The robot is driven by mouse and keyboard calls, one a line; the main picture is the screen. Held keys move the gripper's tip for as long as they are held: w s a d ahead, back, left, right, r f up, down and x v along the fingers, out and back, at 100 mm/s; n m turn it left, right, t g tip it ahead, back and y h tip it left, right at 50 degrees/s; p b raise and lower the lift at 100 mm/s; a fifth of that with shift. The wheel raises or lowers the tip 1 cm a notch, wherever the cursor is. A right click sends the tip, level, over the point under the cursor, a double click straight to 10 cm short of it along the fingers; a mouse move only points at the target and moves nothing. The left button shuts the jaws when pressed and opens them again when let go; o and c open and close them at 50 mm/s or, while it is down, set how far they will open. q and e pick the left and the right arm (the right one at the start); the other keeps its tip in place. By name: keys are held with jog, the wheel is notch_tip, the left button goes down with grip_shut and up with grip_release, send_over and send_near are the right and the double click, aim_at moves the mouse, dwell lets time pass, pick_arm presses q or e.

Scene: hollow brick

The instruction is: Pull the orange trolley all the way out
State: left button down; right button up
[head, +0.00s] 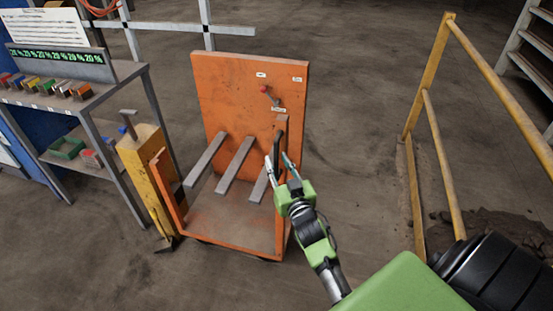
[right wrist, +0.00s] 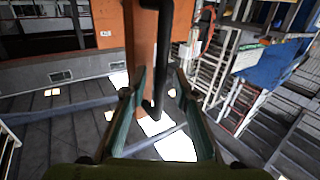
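The orange trolley (head: 235,90) stands upright in the middle of the head view, with a tall back panel, several grey bars and a low base. A black handle (head: 277,148) runs down its right front post. My right gripper (head: 276,162) is at this handle, its fingers spread. In the right wrist view, the black handle (right wrist: 164,60) and the orange post (right wrist: 140,45) show between the two separated fingers (right wrist: 160,90); I see no clear contact. My left gripper is not in the head view.
A yellow post (head: 145,165) and a grey shelf rack (head: 105,110) with coloured bins stand close on the trolley's left. A yellow railing (head: 430,75) stands at the right. Bare floor (head: 350,130) lies between trolley and railing.

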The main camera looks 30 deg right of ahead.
jog(key=shift+w+d, duration=0.2)
jog(key=shift+w, duration=0.5)
grip_shut()
jog(key=shift+s, duration=0.1)
